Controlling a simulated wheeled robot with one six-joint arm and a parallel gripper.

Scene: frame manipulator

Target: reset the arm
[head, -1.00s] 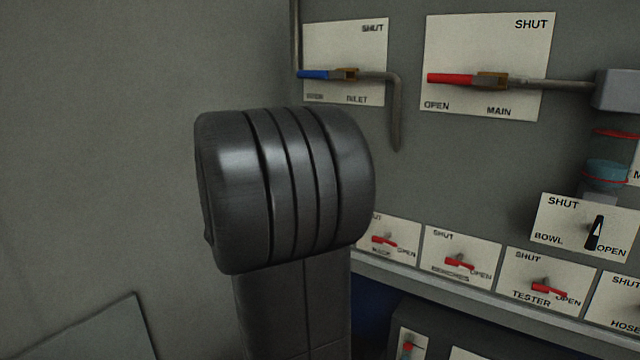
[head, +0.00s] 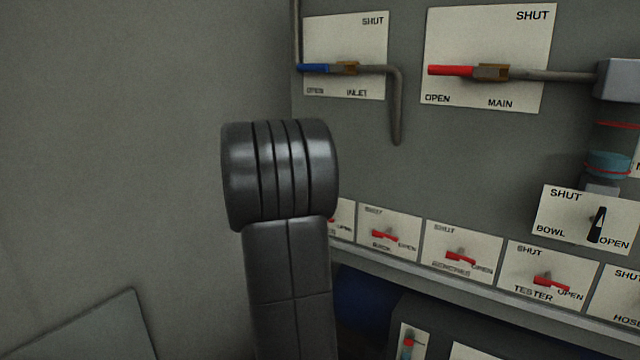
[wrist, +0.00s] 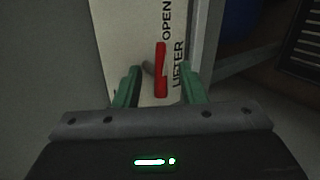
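My gripper (wrist: 160,92) shows in the wrist view with its two green fingers apart and nothing between them that it visibly grips. A red lever handle (wrist: 161,68) on a white plate marked OPEN and LIFTER (wrist: 124,40) lies beyond the fingers, in line with the gap. I cannot tell how far the lever is from the fingertips. In the head view my dark arm stands in the middle, and my gripper is hidden there.
The wall panel carries an INLET valve with a blue handle (head: 314,68), a MAIN valve with a red handle (head: 452,71) and a BOWL valve with a black handle (head: 597,224). Below is a row of small red levers, including TESTER (head: 550,282). A grey ledge (head: 480,290) runs under them.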

